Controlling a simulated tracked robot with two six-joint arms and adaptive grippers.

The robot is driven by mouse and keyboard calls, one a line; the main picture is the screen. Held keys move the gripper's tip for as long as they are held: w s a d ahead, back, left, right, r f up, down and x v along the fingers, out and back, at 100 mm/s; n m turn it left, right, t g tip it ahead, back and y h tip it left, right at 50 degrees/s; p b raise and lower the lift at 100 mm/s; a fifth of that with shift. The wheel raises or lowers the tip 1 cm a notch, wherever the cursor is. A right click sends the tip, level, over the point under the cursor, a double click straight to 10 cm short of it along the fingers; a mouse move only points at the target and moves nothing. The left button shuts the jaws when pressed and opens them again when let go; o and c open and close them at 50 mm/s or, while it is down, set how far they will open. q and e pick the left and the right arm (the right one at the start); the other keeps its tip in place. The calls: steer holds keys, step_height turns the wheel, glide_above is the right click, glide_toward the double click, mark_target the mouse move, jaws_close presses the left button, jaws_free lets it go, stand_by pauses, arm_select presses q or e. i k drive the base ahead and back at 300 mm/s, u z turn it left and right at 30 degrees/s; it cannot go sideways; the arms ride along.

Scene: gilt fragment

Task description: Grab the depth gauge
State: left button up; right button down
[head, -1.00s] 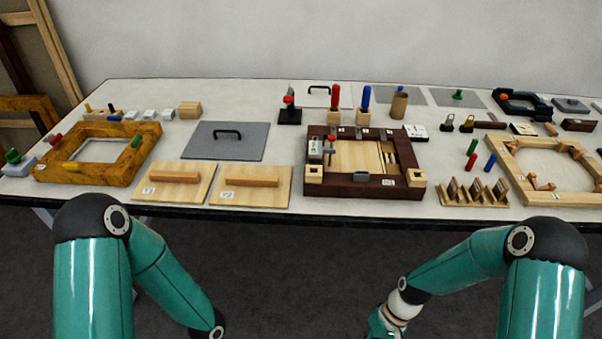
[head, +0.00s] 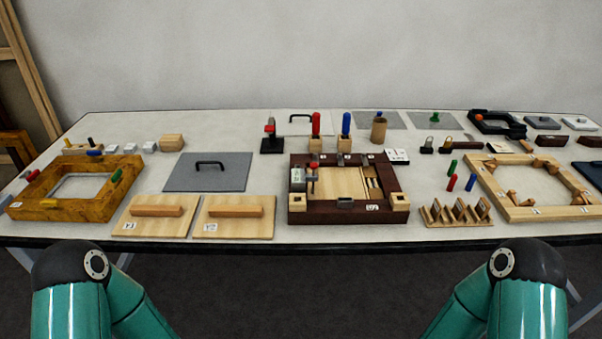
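I cannot tell for certain which thing is the depth gauge. A small grey piece with a red top (head: 312,180) stands upright at the left inside of the dark wooden frame (head: 345,217). A black stand with a red part (head: 270,138) is behind that frame, to its left. Both are small in the head view and their details are unclear. Only the upper parts of my two teal arms show, at the bottom left and bottom right. Both grippers are below the picture, and no gripper is seen near the table things.
A gilt frame (head: 130,172) lies at the left, and two wooden boards with handles (head: 120,228) (head: 202,230) lie at the front. A grey plate (head: 235,175) lies behind. A pale frame (head: 500,190) and a slotted wooden rack (head: 456,222) are at the right. Red and blue handles stand behind the dark frame.

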mark_target(299, 178)
steer(key=k, duration=1)
steer(key=u, duration=0.8)
steer(key=i, duration=1.2)
steer(key=z, duration=0.35)
